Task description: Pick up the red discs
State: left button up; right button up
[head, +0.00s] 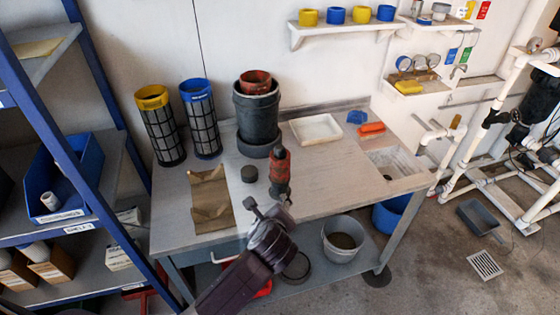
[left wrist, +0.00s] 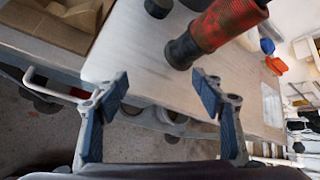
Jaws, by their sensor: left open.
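I cannot pick out separate flat red discs. A red cylindrical piece with dark ends (head: 280,165) stands on the table near its front middle; it also shows in the left wrist view (left wrist: 228,22), where its dark end points down-left. My left gripper (head: 268,206) is at the table's front edge, just short of this red piece. In the left wrist view my left gripper (left wrist: 160,78) has its fingers wide apart with nothing between them. A reddish-brown round piece (head: 255,80) sits in the top of a dark grey canister (head: 257,115). My right gripper is not in view.
Yellow-topped (head: 160,125) and blue-topped (head: 201,118) mesh cylinders stand at the table's back left. A brown folded tray (head: 209,200) and a small dark puck (head: 249,173) lie nearby. A white tray (head: 315,129) and an orange item (head: 371,128) are to the right. The table's right middle is clear.

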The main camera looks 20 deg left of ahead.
aim_at(281, 160)
pick_arm(q)
jog(key=w+r+m+t, duration=0.1)
jog(key=w+r+m, duration=0.1)
jog(key=r, duration=0.1)
jog(key=w+r+m+t+y, duration=0.1)
jog(key=w+r+m, duration=0.1)
jog(key=r+m, duration=0.1)
jog(key=w+d+r+m, duration=0.1)
jog(key=w+r+m, duration=0.1)
jog(key=w+r, duration=0.1)
jog(key=shift+r+t+y, duration=0.3)
jog(key=shift+r+t, duration=0.1)
jog(key=shift+w+m, duration=0.3)
jog(key=shift+m, duration=0.1)
jog(key=shift+p+x, duration=0.3)
jog(key=shift+x, duration=3.4)
jog(key=shift+r, duration=0.15)
jog(key=c, duration=1.2)
jog(key=shift+c, duration=0.4)
jog(key=shift+r, duration=0.1)
